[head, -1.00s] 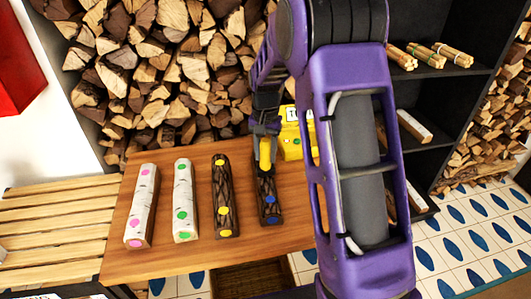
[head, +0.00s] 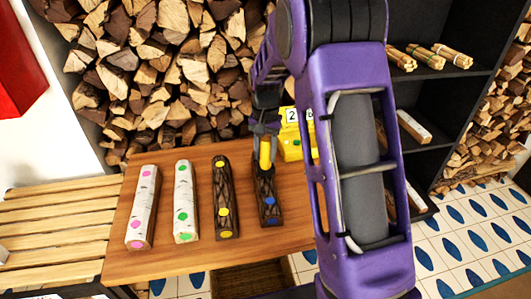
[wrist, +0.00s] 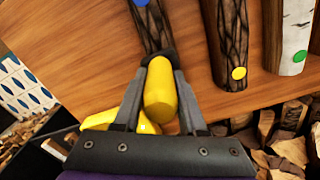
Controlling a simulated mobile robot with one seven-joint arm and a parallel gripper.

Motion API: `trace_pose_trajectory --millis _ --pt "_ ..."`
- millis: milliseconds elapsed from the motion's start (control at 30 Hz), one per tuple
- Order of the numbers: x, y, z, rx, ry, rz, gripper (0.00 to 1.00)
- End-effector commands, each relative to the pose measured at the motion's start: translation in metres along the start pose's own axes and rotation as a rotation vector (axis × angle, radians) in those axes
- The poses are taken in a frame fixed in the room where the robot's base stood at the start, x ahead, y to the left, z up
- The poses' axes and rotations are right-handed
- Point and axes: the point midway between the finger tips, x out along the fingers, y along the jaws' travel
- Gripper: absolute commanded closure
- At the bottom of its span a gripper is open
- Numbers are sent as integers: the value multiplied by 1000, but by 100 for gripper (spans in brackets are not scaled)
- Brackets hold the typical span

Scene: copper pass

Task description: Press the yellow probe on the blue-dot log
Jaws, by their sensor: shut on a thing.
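The blue-dot log (head: 267,187) is dark-barked and lies at the right of the row on the wooden table. Two blue dots show on its near half; its far end is behind the probe. My gripper (head: 264,138) is shut on the yellow probe (head: 265,153), which hangs over the log's far end. In the wrist view the yellow probe (wrist: 160,92) sits between the fingers, its dark tip against or just above the blue-dot log (wrist: 151,32). I cannot tell if they touch. The yellow meter box (head: 291,148) stands behind, with a number starting with 2.
A yellow-dot log (head: 223,195), a green-dot log (head: 184,200) and a pink-dot log (head: 144,205) lie to the left on the table (head: 165,261). Stacked firewood (head: 170,60) rises behind. A black shelf (head: 450,90) stands right.

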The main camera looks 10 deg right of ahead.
Motion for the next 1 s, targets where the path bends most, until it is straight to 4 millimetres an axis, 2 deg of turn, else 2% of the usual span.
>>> trace_pose_trajectory --millis 33,100,633,1000 --pt "-9 0 0 0 2 -1 100" --pt "-15 0 0 0 2 -1 100" --pt "-56 0 0 0 2 -1 100" --pt "-60 0 0 0 2 -1 100"
